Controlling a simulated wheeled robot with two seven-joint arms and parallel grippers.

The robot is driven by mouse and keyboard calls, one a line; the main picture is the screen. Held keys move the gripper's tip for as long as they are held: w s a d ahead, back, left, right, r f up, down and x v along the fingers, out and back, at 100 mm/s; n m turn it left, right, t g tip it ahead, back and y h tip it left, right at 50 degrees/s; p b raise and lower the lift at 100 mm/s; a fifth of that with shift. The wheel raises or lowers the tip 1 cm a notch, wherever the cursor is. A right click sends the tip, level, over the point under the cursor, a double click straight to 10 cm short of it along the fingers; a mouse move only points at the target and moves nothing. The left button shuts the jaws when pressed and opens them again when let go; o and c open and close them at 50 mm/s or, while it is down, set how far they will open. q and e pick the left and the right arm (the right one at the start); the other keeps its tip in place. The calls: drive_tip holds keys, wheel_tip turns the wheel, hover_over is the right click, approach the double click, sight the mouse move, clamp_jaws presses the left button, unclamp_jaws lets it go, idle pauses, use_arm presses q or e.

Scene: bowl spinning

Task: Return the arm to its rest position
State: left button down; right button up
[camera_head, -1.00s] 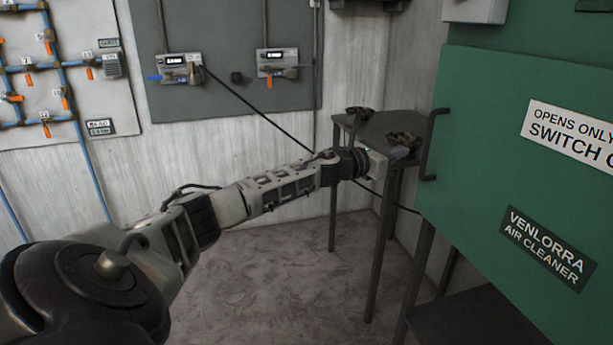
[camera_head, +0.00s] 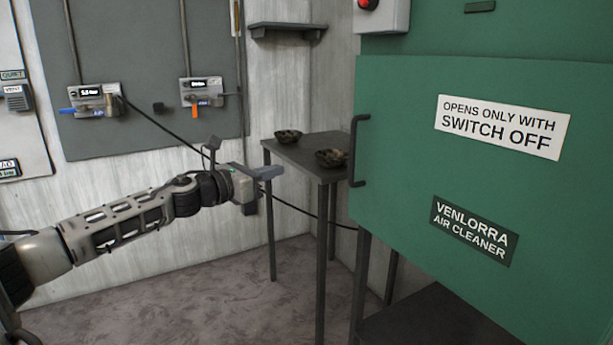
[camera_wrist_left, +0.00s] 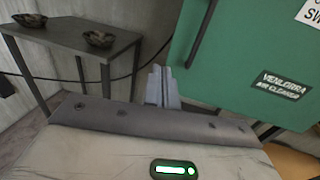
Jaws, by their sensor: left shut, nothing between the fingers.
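My left arm comes in from the left in the head view and reaches toward the small dark table. My left gripper (camera_head: 268,173) is shut and empty, in front of the table's left front edge. In the left wrist view its closed fingers (camera_wrist_left: 162,88) point away toward the green cabinet, with nothing between them. My right gripper does not show in either view.
Two dark bowls (camera_head: 288,137) (camera_head: 331,158) sit on the small table (camera_head: 305,150). A green cabinet (camera_head: 400,150) with a dark handle (camera_head: 357,150) fills the right. A grey wall panel (camera_head: 150,60) carries two valve units. A cable runs behind my arm. Floor below is open.

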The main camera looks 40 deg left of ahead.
use_arm(q)
drive_tip(key=s+d+f+n+g+p, duration=0.1)
drive_tip(key=s+d+f+n, duration=0.4)
drive_tip(key=d+f+n, duration=0.5)
drive_tip(key=s+d+f+n+g+p, duration=0.2)
drive_tip(key=s+d+f+n, duration=0.2)
drive_tip(key=d+f+n, duration=0.6)
drive_tip(key=s+d+f+n+g+p, duration=0.1)
drive_tip(key=s+d+f+n+g, duration=0.1)
drive_tip(key=s+d+f+n, duration=0.2)
drive_tip(key=s+d+f+n+g+p, duration=0.1)
drive_tip(key=s+d+f+n, duration=0.3)
drive_tip(key=s+d+n, duration=0.5)
drive_tip(key=s+n, duration=0.3)
drive_tip(key=shift+s+d+f+n+g, duration=0.2)
drive_tip(key=shift+d+n+g, duration=0.1)
drive_tip(key=shift+g, duration=0.1)
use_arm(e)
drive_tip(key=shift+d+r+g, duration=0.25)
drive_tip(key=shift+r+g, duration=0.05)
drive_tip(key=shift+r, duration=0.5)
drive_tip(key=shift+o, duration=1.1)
use_arm(q)
drive_tip(key=shift+w+d, duration=0.1)
drive_tip(key=shift+d, duration=0.05)
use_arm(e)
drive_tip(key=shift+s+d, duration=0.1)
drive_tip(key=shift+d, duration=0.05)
